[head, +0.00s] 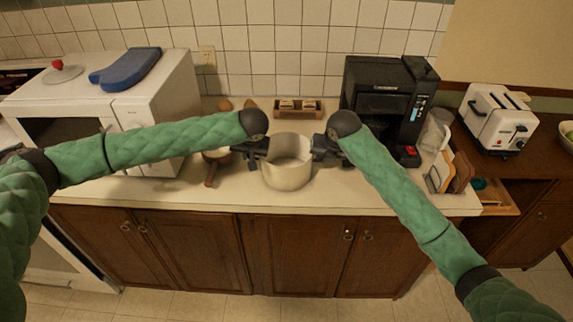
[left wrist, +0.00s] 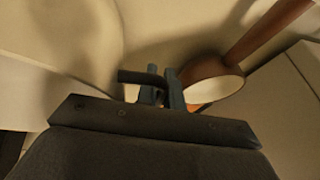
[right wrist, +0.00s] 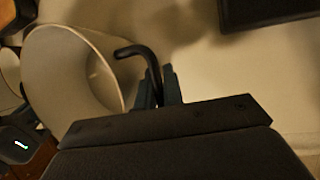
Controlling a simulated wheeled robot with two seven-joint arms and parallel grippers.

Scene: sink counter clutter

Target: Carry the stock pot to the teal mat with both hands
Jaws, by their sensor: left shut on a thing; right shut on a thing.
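The cream stock pot (head: 287,175) is upright at the middle of the counter, between my two grippers. Its pale wall also shows in the left wrist view (left wrist: 60,30) and the right wrist view (right wrist: 70,75). My left gripper (head: 264,156) is shut on the pot's left dark handle; its fingers show in the left wrist view (left wrist: 165,90). My right gripper (head: 318,155) is shut on the right dark handle, seen in the right wrist view (right wrist: 160,88). I cannot tell if the pot's base touches the counter. I cannot make out a teal mat.
A small pan with a brown handle (head: 210,174) lies just left of the pot. A white microwave (head: 150,100) stands left, a black coffee maker (head: 385,100) right. A wooden box (head: 298,108) sits behind. A toaster (head: 497,118) stands far right, above an open drawer (head: 497,202).

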